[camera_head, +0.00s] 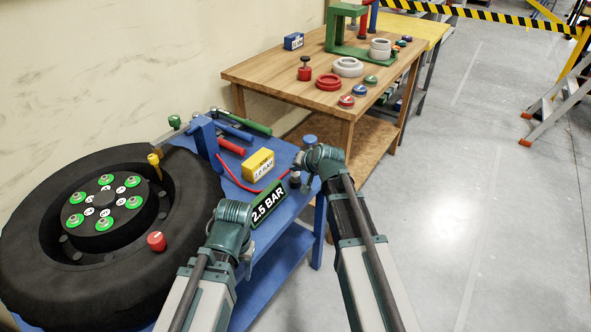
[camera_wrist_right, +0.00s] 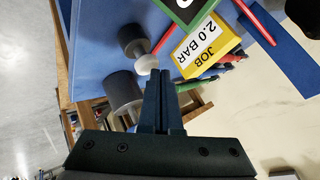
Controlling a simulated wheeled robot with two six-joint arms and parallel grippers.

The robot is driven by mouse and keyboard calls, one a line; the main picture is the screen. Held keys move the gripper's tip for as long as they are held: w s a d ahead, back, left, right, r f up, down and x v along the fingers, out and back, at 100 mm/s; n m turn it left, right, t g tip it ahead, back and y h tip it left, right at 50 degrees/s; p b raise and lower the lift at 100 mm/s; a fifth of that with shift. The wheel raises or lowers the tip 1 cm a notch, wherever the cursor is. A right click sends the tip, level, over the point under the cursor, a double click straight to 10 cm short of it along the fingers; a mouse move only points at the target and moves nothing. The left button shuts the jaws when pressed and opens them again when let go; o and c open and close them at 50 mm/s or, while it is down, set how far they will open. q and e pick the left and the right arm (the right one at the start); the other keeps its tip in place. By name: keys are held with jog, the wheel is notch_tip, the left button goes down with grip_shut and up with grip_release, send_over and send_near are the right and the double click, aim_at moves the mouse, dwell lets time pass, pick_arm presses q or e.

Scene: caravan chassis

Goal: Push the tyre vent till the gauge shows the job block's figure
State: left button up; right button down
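The gauge (camera_head: 268,203) is a dark panel with a green rim reading 2.5 BAR, on the blue bench. The yellow job block (camera_head: 258,168) stands behind it; in the right wrist view the block (camera_wrist_right: 208,42) reads JOB 2.0 BAR. My right gripper (camera_wrist_right: 163,78) is shut with nothing seen between its fingers. Its tips are close to a white-tipped dark knob (camera_wrist_right: 133,42), possibly the vent; contact is unclear. In the head view the right gripper (camera_head: 305,165) is right of the gauge. My left gripper (camera_head: 246,262) is below the gauge, its fingers mostly hidden.
A large black tyre (camera_head: 40,235) with green-ringed nuts lies at the left. Hammers and other tools lie on the blue bench (camera_head: 285,245). A red hose crosses it. A wooden workbench (camera_head: 270,75) with rings and a green press stands behind.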

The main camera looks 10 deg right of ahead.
pick_arm(q)
jog(key=shift+s+a+f, duration=0.15)
jog(key=shift+s+a, duration=0.05)
jog(key=shift+s, duration=0.15)
pick_arm(e)
jog(key=shift+w+a+f, duration=0.2)
jog(key=shift+w, duration=0.2)
pick_arm(q)
jog(key=shift+p, duration=0.35)
pick_arm(e)
jog(key=shift+r, duration=0.15)
pick_arm(q)
jog(key=shift+w+r, duration=0.15)
jog(key=shift+r, duration=0.2)
pick_arm(e)
jog(key=shift+w+r, duration=0.1)
jog(key=shift+r, duration=0.05)
pick_arm(q)
jog(key=r+p, duration=0.5)
jog(key=shift+w+d, duration=0.1)
jog(key=shift+w, duration=0.1)
pick_arm(e)
notch_tip(320, 180, up, 5)
pick_arm(q)
jog(key=shift+f, duration=0.1)
pick_arm(e)
jog(key=shift+d, duration=0.1)
